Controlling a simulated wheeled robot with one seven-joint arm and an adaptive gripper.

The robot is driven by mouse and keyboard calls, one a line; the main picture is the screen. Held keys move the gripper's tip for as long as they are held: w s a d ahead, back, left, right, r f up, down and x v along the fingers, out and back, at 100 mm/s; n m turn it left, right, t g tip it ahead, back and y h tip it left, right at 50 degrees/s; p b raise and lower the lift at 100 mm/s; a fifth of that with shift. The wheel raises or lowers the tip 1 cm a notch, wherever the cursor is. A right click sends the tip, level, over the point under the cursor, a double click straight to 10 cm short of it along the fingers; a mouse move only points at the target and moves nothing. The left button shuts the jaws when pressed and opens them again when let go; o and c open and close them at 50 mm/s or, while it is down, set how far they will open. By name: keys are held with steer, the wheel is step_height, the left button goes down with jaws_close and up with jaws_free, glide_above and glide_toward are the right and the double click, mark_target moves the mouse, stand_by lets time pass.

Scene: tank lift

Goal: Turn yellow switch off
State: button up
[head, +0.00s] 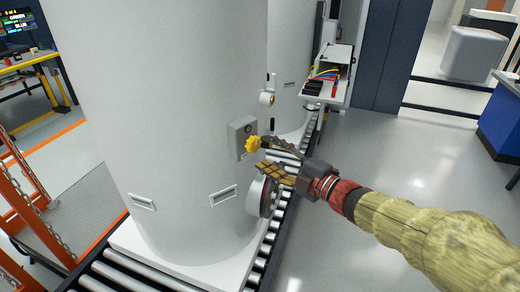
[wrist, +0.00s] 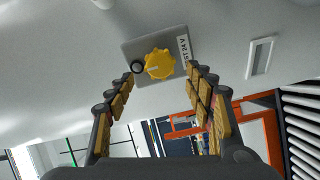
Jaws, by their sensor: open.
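The yellow switch (head: 252,144) is a lobed rotary knob on a grey box (head: 241,132) fixed to the side of the large white tank (head: 175,120). In the wrist view the knob (wrist: 159,63) lies straight ahead, between and just beyond the open fingers of my gripper (wrist: 165,75). A pale pointer line shows on its face, and a black round part sits beside it. In the head view my gripper (head: 266,158) is at the right of the knob, its fingers spread close to it. I cannot tell whether a finger touches it.
A round, wheel-like disc (head: 262,195) sticks out from the tank just below my gripper. Roller conveyor (head: 135,282) runs under the tank. A small shelf with coloured wires (head: 328,83) stands behind. Open floor (head: 400,160) lies to the right.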

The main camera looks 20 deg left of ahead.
steer(key=v, duration=0.7)
steer(key=shift+d, duration=0.25)
steer(key=shift+s, duration=0.1)
